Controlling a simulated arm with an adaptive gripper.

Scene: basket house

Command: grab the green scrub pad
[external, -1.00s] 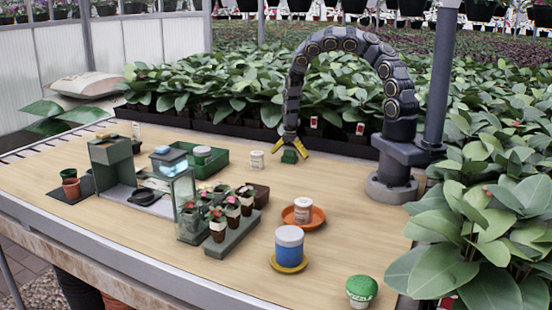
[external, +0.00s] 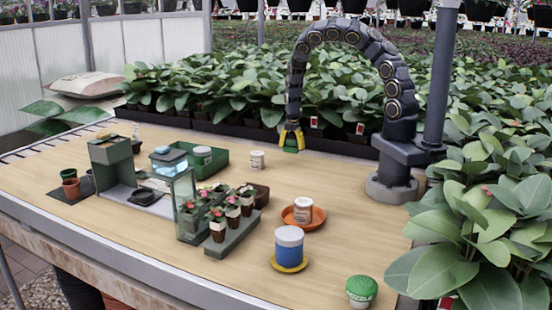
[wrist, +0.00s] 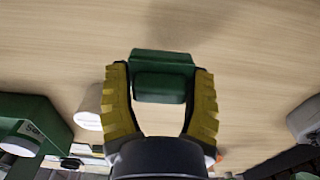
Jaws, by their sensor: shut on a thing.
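The green scrub pad (wrist: 162,68) is a small dark green block in the wrist view. It sits between the two yellow fingers of my gripper (wrist: 160,85), which are shut on it from both sides. In the external view, my gripper (external: 291,138) points down at the far side of the table, and a bit of the green pad (external: 290,148) shows between its fingers. The pad is at or very near the tabletop; I cannot tell whether it touches.
A white jar (external: 257,160) stands left of my gripper, with a green tray (external: 215,167) beyond it. A jar on an orange saucer (external: 318,222), a blue-and-white jar (external: 289,246) and a green-lidded jar (external: 361,290) stand nearer the front. The table right of my gripper is clear.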

